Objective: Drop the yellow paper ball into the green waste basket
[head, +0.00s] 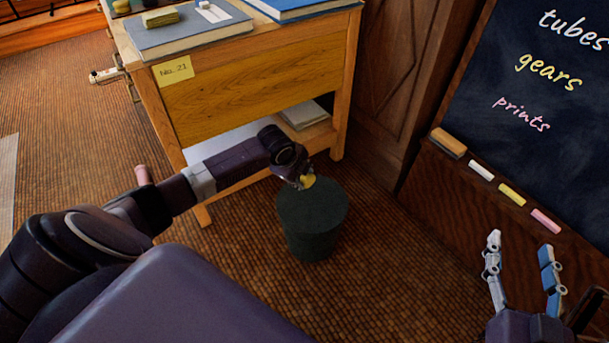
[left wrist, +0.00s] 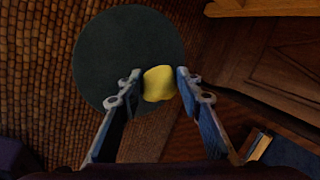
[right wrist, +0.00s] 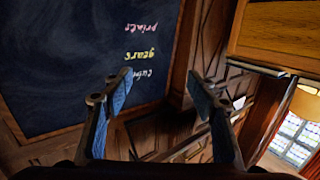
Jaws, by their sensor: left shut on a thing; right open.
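The yellow paper ball (head: 307,181) is held in my left gripper (head: 303,180), over the back part of the green waste basket (head: 312,235). The basket is dark green, round and upright on the floor. In the left wrist view the ball (left wrist: 158,84) sits between the two fingertips of my left gripper (left wrist: 158,83), with the basket's dark round top (left wrist: 110,50) behind it. My right gripper (head: 520,262) is open and empty at the lower right, in front of the chalkboard; its fingers also show apart in the right wrist view (right wrist: 150,90).
A wooden desk (head: 250,75) with books on top and a lower shelf stands behind the basket. A chalkboard (head: 540,90) with an eraser (head: 448,143) and several chalks on its ledge stands at the right. Woven brown floor (head: 240,240) is clear around the basket.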

